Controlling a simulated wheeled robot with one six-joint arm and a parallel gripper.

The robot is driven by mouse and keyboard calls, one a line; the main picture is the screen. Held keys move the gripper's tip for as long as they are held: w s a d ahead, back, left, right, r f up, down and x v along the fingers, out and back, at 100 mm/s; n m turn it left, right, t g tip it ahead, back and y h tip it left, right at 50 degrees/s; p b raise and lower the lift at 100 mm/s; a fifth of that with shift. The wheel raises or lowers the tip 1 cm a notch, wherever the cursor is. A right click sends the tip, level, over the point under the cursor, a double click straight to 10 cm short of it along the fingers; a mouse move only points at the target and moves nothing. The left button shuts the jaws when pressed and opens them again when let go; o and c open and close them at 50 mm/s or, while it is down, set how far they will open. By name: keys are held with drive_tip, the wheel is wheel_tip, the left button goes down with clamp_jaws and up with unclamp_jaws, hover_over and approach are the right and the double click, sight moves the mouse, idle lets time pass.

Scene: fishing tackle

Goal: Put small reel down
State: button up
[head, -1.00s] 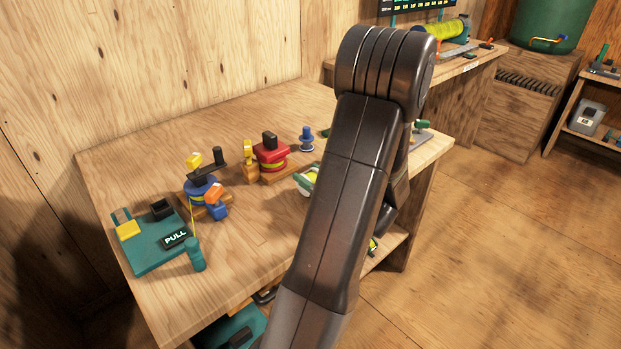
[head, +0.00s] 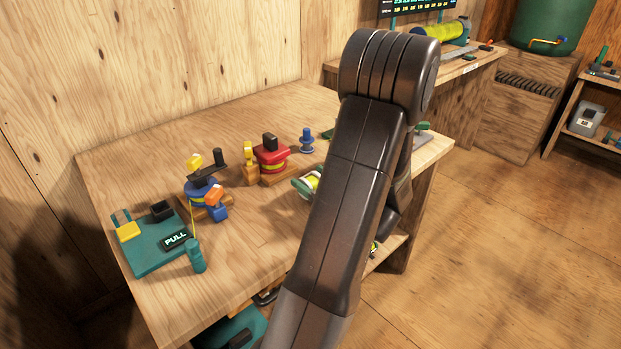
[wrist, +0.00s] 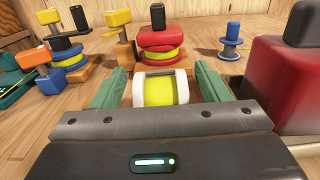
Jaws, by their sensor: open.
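The small reel (wrist: 160,91), a yellow spool with white ends, lies between the two green fingers in the wrist view. My gripper (wrist: 158,78) is open, with a finger on each side of the reel. The reel's underside is hidden by the gripper body, so I cannot tell how it rests. In the head view a bit of the yellow reel (head: 314,181) shows at the left edge of my arm, low over the workbench (head: 255,225); my arm hides most of it.
A red reel (wrist: 160,52) on a wooden block stands just beyond. A blue reel (head: 201,190) and a teal PULL device (head: 150,247) are to the left. A small blue spool (wrist: 231,42) stands behind. A large red block (wrist: 285,75) is close on the right.

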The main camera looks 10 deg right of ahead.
drive_tip(key=v, duration=1.1)
drive_tip(key=shift+s, duration=0.15)
drive_tip(key=shift+d, duration=0.2)
